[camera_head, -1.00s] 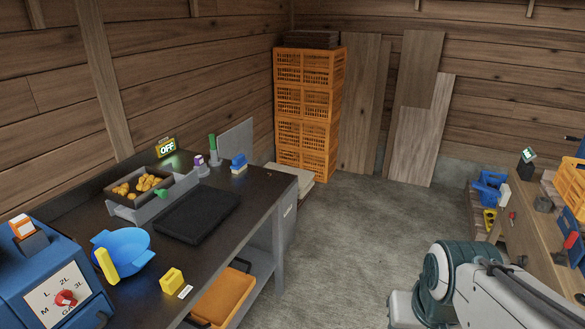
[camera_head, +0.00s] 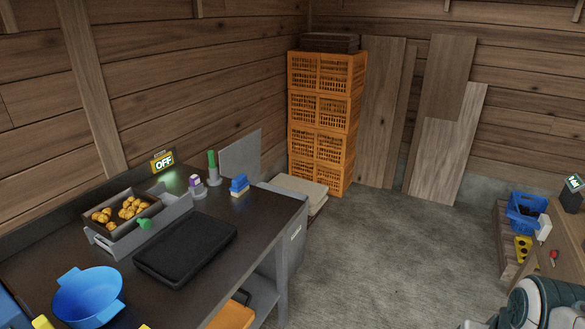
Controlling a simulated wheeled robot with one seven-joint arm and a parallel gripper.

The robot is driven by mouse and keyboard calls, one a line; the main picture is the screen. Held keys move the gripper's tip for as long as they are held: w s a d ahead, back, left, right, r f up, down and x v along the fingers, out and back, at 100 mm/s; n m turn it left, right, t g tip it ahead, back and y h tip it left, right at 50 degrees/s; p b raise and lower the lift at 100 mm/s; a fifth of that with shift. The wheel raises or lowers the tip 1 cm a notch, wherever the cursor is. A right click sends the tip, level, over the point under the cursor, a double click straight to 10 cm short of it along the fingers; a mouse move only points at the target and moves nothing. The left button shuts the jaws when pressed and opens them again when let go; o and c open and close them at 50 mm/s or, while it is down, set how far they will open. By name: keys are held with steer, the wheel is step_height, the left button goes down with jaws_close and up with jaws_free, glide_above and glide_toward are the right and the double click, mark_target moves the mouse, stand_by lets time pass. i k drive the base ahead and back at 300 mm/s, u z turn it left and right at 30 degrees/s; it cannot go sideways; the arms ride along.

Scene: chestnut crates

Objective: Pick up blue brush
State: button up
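A small brush with a blue top (camera_head: 239,183) and a pale yellowish lower part stands on the dark workbench (camera_head: 262,211), near its far right end. It is right of a purple-and-white item on a grey base and behind the black mat. My arm shows only in part at the bottom right corner, well away from the brush. My gripper is not in view.
The bench also holds a grey tray of chestnuts (camera_head: 103,216), a black mat (camera_head: 186,250), a green-handled tool (camera_head: 212,165) and a blue bowl (camera_head: 88,298). Orange crates (camera_head: 323,112) are stacked at the back. The concrete floor (camera_head: 390,250) right of the bench is clear.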

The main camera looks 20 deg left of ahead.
mark_target(240, 184)
steer(key=i, duration=1.55)
steer(key=u, duration=0.8)
steer(key=i, duration=1.05)
steer(key=u, duration=1.6)
steer(key=i, duration=0.6)
steer(key=u, duration=0.4)
